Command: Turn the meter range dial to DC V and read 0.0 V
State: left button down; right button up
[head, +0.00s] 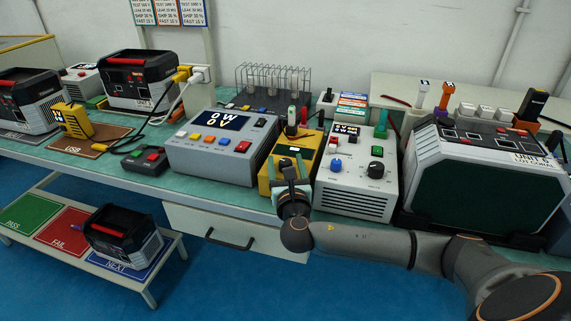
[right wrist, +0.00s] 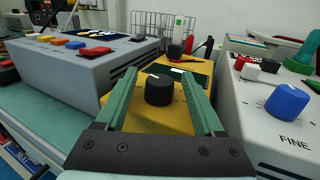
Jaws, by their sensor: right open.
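The yellow meter (head: 305,151) stands on the bench between a grey load unit and a white supply. In the right wrist view its yellow face (right wrist: 177,116) carries a black range dial (right wrist: 159,90) with a white mark, and a dark display (right wrist: 181,73) behind it. The display's reading and the dial's range cannot be made out. My right gripper (right wrist: 161,104) is open, its two green fingers on either side of the dial with gaps visible; it also shows over the meter in the head view (head: 289,171). My left gripper is not in view.
The grey unit (head: 209,158) reading 0 W, 0 V is close on the left. The white supply (head: 350,200) with blue and black knobs is close on the right. Red and black plugs (right wrist: 188,46) stand behind the dial.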

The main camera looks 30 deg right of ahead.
grip_shut()
dwell(0.7)
